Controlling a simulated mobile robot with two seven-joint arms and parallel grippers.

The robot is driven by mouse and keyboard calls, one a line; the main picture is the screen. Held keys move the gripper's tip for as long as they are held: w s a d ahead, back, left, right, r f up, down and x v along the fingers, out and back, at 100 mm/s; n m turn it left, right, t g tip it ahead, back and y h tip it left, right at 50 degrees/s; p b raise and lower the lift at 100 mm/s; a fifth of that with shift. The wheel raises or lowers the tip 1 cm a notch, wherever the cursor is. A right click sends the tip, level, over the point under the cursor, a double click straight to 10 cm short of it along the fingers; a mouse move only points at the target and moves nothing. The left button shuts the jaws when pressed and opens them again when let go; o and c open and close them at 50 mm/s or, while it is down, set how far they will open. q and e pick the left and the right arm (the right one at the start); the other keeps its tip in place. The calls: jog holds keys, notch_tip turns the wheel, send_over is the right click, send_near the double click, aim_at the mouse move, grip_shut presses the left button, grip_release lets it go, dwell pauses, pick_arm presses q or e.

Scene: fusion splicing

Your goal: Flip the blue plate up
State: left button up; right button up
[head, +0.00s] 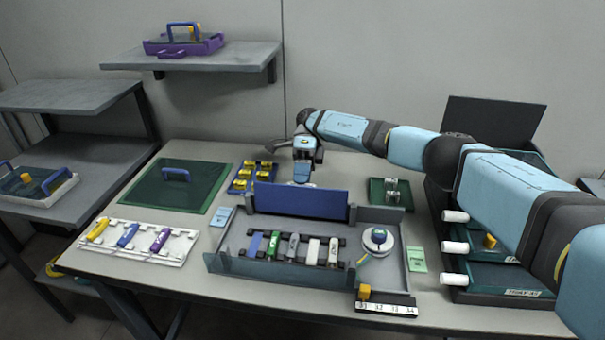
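The blue plate (300,201) stands about upright along the back side of the grey tray (390,277), with its broad face toward me. My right gripper (302,173) is just behind the plate's top edge, pointing down. Its fingertips are small and partly hidden, so I cannot tell whether they are open, shut or touching the plate. My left gripper is not in view.
The tray holds several coloured pieces in a row and a round white dial (378,240). A green mat (175,186) and a white holder (140,242) lie left. A small green tray (390,194) lies behind right. Dark drawers (490,247) with white handles stand right.

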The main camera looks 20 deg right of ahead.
jog(key=o, duration=0.3)
jog(key=shift+s+a+f, duration=0.15)
jog(key=shift+a+f, duration=0.05)
jog(key=shift+f, duration=0.85)
jog(key=shift+o, duration=0.2)
jog(key=shift+d+r, duration=0.1)
jog(key=shift+r, duration=0.1)
jog(key=shift+d+r, duration=0.15)
jog(key=shift+d, duration=0.1)
